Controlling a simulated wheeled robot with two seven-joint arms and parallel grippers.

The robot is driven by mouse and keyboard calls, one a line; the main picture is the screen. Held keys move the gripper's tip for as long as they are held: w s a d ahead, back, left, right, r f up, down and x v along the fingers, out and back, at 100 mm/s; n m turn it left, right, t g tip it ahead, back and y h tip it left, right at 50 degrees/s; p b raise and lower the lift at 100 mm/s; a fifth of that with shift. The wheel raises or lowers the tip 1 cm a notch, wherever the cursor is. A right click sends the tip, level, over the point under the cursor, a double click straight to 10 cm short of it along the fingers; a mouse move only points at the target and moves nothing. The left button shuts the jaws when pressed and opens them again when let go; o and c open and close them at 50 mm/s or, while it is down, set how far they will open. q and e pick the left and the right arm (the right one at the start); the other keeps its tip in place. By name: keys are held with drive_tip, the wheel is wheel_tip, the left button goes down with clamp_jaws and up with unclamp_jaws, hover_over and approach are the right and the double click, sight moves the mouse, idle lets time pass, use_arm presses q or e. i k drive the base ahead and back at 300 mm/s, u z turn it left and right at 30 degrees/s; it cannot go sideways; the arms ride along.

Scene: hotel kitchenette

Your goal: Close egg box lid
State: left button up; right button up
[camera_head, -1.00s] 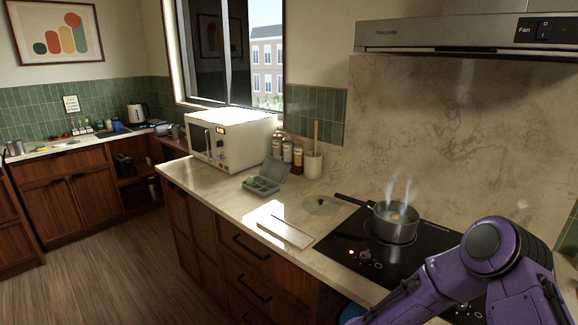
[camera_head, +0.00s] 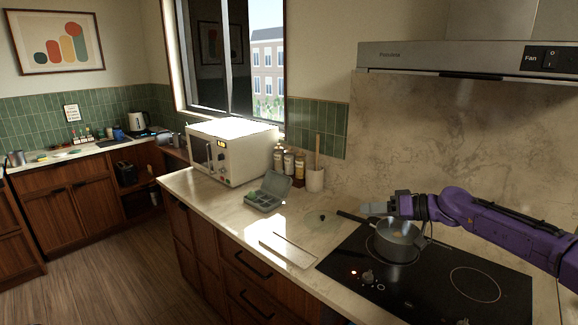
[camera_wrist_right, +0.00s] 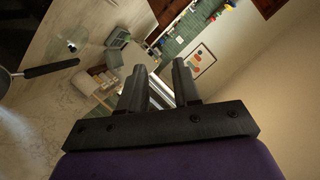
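The grey egg box (camera_head: 265,203) sits on the counter in front of the microwave. Its lid (camera_head: 276,184) stands open, tilted up at the back, and something green shows inside. My right gripper (camera_head: 370,208) is above the far side of the cooktop, beyond the pot and to the right of the egg box, well apart from it. In the right wrist view its two fingers (camera_wrist_right: 157,85) are spread with nothing between them. The egg box (camera_wrist_right: 117,38) also shows there, small and beyond the fingers. My left gripper is not in view.
A pot (camera_head: 398,242) with a long handle stands on the black cooktop (camera_head: 440,285), just below my right arm. A glass lid (camera_head: 318,219) lies on the counter. A microwave (camera_head: 232,150), bottles (camera_head: 289,165) and a utensil crock (camera_head: 315,180) stand behind the box.

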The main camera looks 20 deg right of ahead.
sight(277, 183)
drive_tip(key=u, duration=0.05)
drive_tip(key=i, duration=1.85)
